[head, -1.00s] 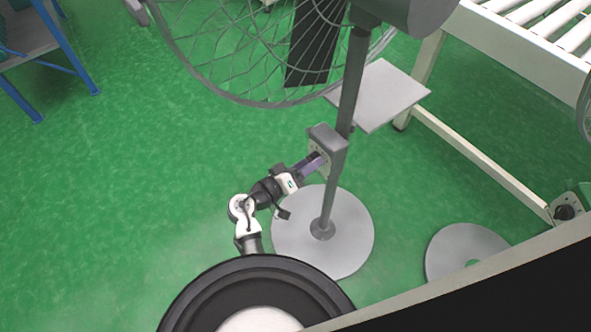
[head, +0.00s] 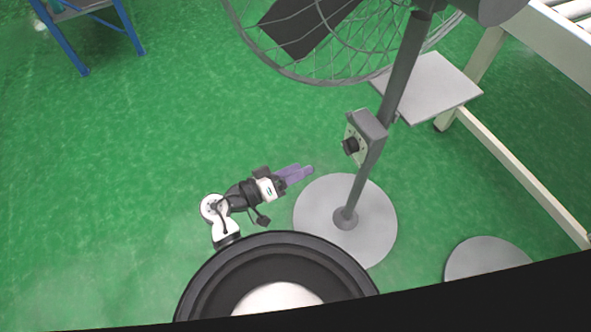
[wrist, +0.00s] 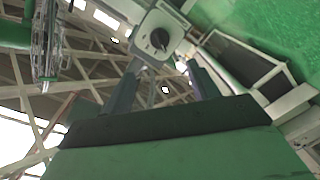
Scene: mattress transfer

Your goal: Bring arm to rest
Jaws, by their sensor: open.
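My gripper (head: 299,174) is open and empty in the head view. Its purple fingers point right, toward the fan's pole, and stand apart from it. The fan's control box (head: 366,131) with a dark knob (head: 350,146) is on the pole, up and right of my fingertips. In the wrist view my gripper's two fingers (wrist: 160,85) are spread, and the control box (wrist: 160,33) with its knob (wrist: 159,39) shows beyond them, with nothing between the fingers.
The fan's pole (head: 398,70), round base (head: 325,215) and wire cage (head: 300,62) stand close on the right. A grey plate (head: 430,87) and a pale conveyor frame (head: 515,165) are farther right. A blue-legged stand (head: 70,45) is at upper left. Green floor on the left is clear.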

